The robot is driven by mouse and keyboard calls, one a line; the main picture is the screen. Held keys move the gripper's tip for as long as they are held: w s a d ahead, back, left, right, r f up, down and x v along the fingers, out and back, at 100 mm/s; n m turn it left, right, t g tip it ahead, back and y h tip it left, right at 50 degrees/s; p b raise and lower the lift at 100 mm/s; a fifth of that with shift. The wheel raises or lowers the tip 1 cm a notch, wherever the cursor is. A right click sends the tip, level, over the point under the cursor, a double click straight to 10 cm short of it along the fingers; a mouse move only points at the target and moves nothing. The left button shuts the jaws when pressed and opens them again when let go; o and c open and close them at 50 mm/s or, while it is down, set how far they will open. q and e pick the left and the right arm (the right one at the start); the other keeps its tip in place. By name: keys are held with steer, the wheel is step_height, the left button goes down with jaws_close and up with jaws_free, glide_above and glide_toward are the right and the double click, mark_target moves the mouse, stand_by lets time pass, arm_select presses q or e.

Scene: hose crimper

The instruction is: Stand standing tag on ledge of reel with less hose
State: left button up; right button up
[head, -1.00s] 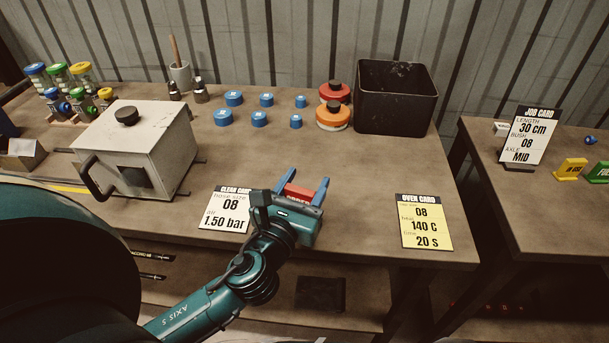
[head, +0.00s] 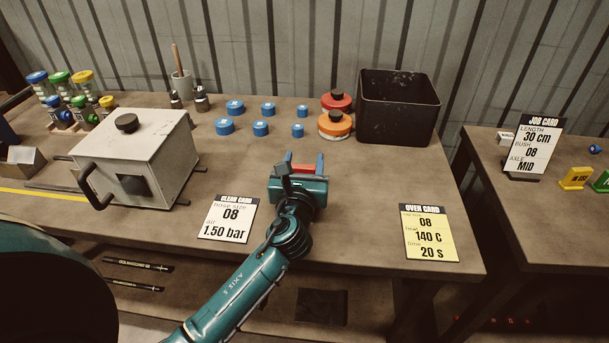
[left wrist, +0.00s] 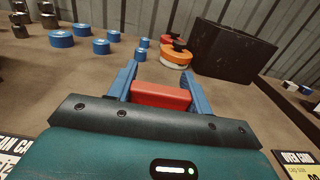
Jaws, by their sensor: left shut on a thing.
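My left gripper (head: 304,160) is above the middle of the bench, to the right of the white clear card, with its blue fingers pointing to the back. It is shut on a red block (head: 303,168), which seems to be the standing tag. In the left wrist view the red block (left wrist: 160,95) sits crosswise between the two blue fingers. Its face is not readable, and its lower part is hidden by the gripper body. I can make out no reel with hose in these views. My right gripper is not in view.
The bench holds a grey box with a handle (head: 135,155), several blue caps (head: 225,127), a red and an orange round piece (head: 334,125), and a black bin (head: 398,107). The clear card (head: 228,218) and yellow oven card (head: 430,233) lie near the front. A second bench (head: 535,215) stands right.

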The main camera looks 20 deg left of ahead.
arm_select(q)
steer(key=shift+f, duration=1.3)
steer(key=o, duration=0.9)
steer(key=shift+o, duration=0.2)
steer(key=shift+r, duration=0.1)
